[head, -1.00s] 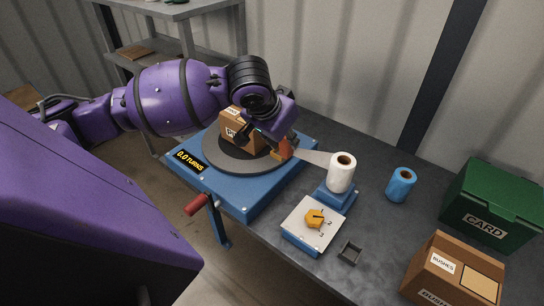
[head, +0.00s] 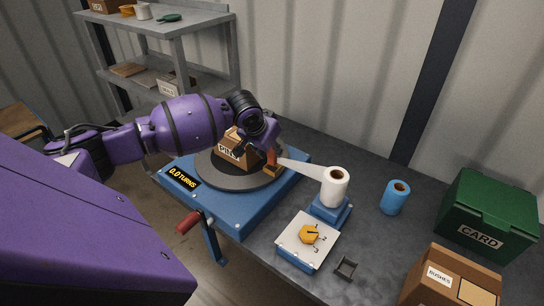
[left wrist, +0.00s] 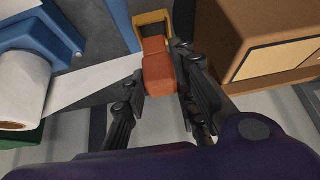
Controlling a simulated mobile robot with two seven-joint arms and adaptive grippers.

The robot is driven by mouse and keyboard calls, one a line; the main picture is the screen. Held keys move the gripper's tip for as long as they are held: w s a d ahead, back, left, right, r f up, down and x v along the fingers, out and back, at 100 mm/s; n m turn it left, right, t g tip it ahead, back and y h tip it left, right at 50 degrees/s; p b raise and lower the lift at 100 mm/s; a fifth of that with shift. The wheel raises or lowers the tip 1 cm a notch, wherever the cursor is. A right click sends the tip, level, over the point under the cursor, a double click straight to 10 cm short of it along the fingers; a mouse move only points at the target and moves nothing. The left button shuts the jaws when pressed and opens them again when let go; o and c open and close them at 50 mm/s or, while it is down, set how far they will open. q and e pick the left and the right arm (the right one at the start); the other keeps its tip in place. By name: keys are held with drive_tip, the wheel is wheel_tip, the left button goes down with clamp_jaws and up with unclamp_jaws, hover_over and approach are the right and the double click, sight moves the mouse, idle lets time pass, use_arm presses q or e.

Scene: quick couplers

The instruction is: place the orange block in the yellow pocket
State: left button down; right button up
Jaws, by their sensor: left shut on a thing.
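The orange block (head: 271,157) is at the right side of the turntable (head: 219,177), at the end of a white strip. It shows in the left wrist view (left wrist: 158,68) between the fingers of my left gripper (left wrist: 160,90), which is shut on it. The yellow pocket (left wrist: 151,18) is at the block's far end in that view, and shows just below the block in the head view (head: 272,171). The block's end meets the pocket; I cannot tell how deep it sits. My right gripper is not in view.
A cardboard box (head: 229,152) stands on the turntable close to my left gripper. A white roll (head: 335,187) on a blue stand feeds the strip. A blue roll (head: 395,197), green box (head: 487,215) and a bushes box (head: 450,280) stand right. A crank (head: 189,222) juts out front.

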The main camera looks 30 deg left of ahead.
sight(270, 153)
use_arm(q)
drive_tip(key=shift+w+a+f, duration=0.15)
drive_tip(key=shift+f, duration=1.55)
drive_tip(key=shift+f, duration=0.1)
drive_tip(key=c, duration=1.4)
unclamp_jaws()
drive_tip(key=shift+r, duration=0.2)
drive_tip(key=v, duration=1.2)
drive_tip(key=shift+f, duration=0.1)
